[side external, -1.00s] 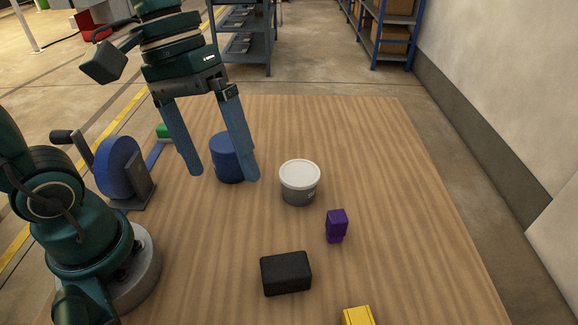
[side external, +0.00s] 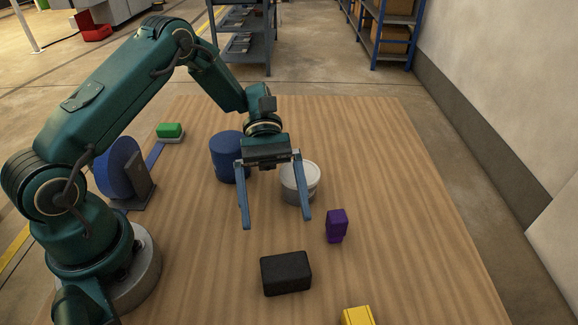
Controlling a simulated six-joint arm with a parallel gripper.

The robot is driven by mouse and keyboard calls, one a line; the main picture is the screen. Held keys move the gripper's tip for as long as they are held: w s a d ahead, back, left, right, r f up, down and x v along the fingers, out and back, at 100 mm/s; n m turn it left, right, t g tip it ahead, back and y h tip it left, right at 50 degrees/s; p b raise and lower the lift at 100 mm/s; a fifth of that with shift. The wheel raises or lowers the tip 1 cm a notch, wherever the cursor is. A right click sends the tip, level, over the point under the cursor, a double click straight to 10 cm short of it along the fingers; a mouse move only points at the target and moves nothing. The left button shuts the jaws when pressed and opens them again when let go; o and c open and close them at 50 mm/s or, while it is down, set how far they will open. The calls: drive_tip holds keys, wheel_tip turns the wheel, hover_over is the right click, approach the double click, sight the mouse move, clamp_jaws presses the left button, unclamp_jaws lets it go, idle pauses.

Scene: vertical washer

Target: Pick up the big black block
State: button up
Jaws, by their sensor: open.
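The big black block (side external: 286,273) lies on the wooden table near the front middle. My gripper (side external: 276,223) is open, with its two fingers spread wide and pointing down. It is empty and appears to be above the table, behind the black block in the picture and apart from it. Its height above the table is hard to tell.
A grey bucket with a white lid (side external: 303,186) stands partly behind my right finger. A blue cylinder (side external: 226,158) stands left of it. A purple block (side external: 336,225) and a yellow block (side external: 357,316) are at the right. A green-topped item (side external: 169,131) sits at the back left. The right table side is clear.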

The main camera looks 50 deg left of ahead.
sight(288, 284)
drive_tip(key=x, duration=0.6)
drive_tip(key=shift+s+d+f, duration=0.2)
drive_tip(key=shift+s+d, duration=0.05)
drive_tip(key=shift+s, duration=0.05)
drive_tip(key=shift+x, duration=2.65)
drive_tip(key=shift+d+r, duration=0.15)
drive_tip(key=shift+r, duration=0.05)
drive_tip(key=c, duration=1.2)
